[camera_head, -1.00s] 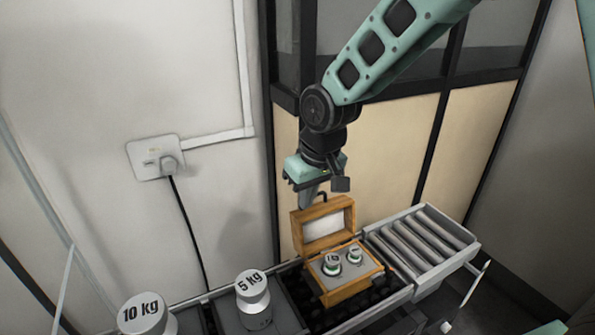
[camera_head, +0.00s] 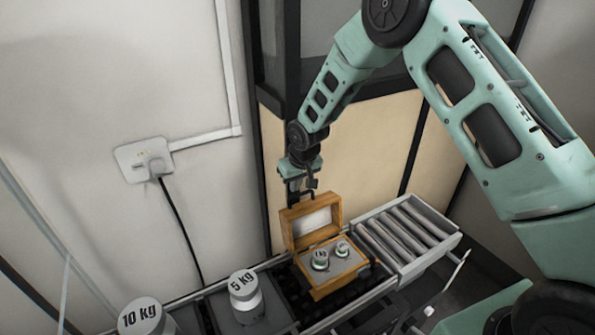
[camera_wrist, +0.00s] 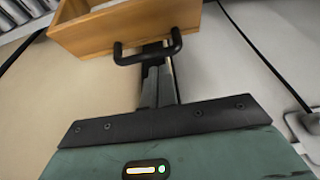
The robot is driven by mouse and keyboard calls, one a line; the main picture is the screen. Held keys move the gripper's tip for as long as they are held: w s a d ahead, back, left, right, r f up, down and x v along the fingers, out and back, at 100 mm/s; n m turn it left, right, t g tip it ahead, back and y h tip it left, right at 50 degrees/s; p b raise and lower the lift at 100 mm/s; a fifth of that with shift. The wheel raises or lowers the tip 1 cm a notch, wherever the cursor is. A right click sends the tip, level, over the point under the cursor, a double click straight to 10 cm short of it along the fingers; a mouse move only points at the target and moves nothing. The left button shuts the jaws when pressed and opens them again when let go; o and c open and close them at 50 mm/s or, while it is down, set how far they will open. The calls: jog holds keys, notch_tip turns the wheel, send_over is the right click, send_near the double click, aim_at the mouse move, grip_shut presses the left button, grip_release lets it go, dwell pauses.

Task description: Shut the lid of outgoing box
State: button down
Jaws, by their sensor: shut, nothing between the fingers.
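The outgoing box is a wooden box (camera_head: 343,282) with its lid (camera_head: 312,223) standing open at the back. Two small weights, one (camera_head: 320,260) on the left and one (camera_head: 342,249) on the right, sit in its grey insert. My gripper (camera_head: 302,197) is shut and empty, behind the top of the raised lid. In the wrist view, the wooden box part (camera_wrist: 110,30) is near the top, with a black handle (camera_wrist: 125,56) on it. My shut fingers (camera_wrist: 158,80) reach up to the handle and overlap it; I cannot tell whether they touch.
The box stands on a dark conveyor bed, with a grey roller section (camera_head: 405,240) to its right. A 5 kg weight (camera_head: 245,296) and a 10 kg weight (camera_head: 143,318) stand to the left. A wall panel (camera_head: 380,140) is close behind the box.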

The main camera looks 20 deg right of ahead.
jog(key=shift+x, duration=0.9)
